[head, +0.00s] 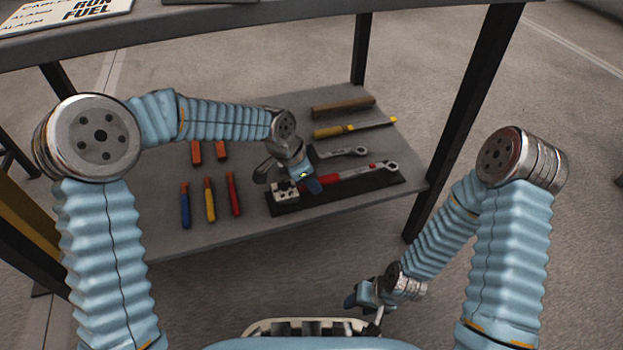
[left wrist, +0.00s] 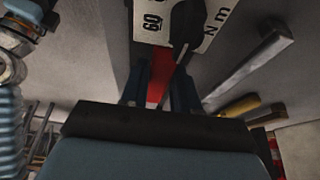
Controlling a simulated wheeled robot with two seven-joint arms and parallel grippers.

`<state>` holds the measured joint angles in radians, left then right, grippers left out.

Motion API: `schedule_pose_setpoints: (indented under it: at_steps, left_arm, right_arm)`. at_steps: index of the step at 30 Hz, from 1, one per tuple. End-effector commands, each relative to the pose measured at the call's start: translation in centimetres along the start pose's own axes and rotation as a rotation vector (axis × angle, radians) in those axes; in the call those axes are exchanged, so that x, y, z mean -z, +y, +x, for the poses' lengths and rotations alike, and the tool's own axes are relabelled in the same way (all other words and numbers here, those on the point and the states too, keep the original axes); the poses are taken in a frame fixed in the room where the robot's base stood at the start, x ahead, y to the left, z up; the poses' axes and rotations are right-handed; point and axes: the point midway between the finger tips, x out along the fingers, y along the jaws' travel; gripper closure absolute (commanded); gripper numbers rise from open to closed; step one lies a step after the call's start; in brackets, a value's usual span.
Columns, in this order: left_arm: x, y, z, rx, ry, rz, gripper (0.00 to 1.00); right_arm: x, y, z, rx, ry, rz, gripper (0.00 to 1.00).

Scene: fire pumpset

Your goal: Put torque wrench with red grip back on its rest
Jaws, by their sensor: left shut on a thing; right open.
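The torque wrench with the red grip (head: 346,175) is over the black rest (head: 350,193) on the lower shelf, its ring head toward the right. I cannot tell whether it touches the rest. My left gripper (head: 311,186) is shut on the red grip, near the rest's left part. In the left wrist view the red grip (left wrist: 156,92) shows between the two dark blue fingers. A white plate with "60" and "N m" (left wrist: 208,22) shows beyond it; the white piece (head: 284,191) also shows at the rest's left end. My right gripper (head: 362,298) is open and empty, low in front of the shelf.
Behind the rest lie a smaller wrench (head: 343,153), a yellow-handled file (head: 352,128) and a brown bar (head: 343,107). Blue, yellow and red-handled tools (head: 210,200) lie to the left. A dark table leg (head: 465,125) stands to the right. The shelf's front strip is clear.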

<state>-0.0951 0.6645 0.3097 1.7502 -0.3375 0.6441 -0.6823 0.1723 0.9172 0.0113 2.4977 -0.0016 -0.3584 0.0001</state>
Motion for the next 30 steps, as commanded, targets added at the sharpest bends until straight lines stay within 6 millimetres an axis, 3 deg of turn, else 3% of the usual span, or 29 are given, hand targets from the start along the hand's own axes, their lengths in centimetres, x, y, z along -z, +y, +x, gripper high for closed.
schedule_pose_setpoints:
  at_steps: [23, 24, 29, 30]
  left_arm:
    - [-0.3, -0.1, 0.9, 0.002, 0.002, 0.0, 1.0]
    - [-0.3, -0.1, 0.9, 0.002, 0.002, 0.0, 0.66]
    - [-0.3, 0.0, 0.9, 0.001, 0.002, 0.0, 0.41]
    - [-0.3, 0.0, 0.9, 0.001, 0.001, 0.0, 0.41]
  right_arm:
    - [0.0, 0.1, 0.2, 0.0, 0.0, 0.0, 0.52]
    - [0.0, 0.1, 0.1, 0.0, 0.0, 0.0, 0.52]
    - [0.0, 0.1, 0.1, 0.0, 0.0, 0.0, 0.52]
    - [0.0, 0.1, 0.1, 0.0, 0.0, 0.0, 0.52]
